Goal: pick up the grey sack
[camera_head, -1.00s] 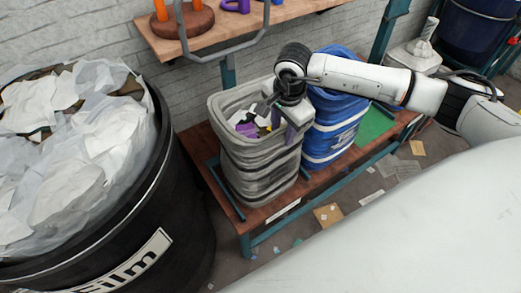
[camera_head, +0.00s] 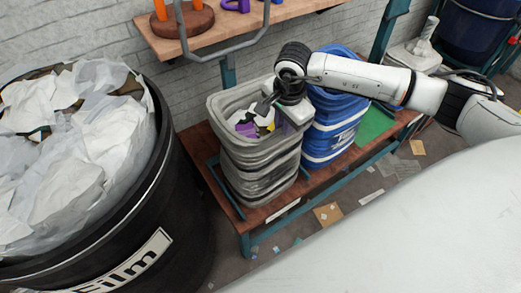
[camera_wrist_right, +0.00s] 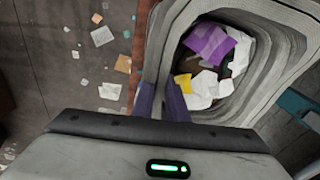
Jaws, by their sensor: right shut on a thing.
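The grey sack (camera_head: 258,170) stands open on a low wooden bench, its ribbed sides upright. White, purple and yellow scraps show inside it. My right gripper (camera_head: 264,105) is at the sack's upper rim, reached over from the right. In the right wrist view the two fingers (camera_wrist_right: 160,100) straddle the near left wall of the grey sack (camera_wrist_right: 275,85), shut on its rim. The finger tips are partly hidden in the head view. My left gripper is not in view.
A blue sack (camera_head: 330,130) stands close beside the grey one on the bench (camera_head: 285,206). A large black bin (camera_head: 180,190) of film is at the left. A wooden shelf (camera_head: 215,40) is above. Scraps lie on the floor.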

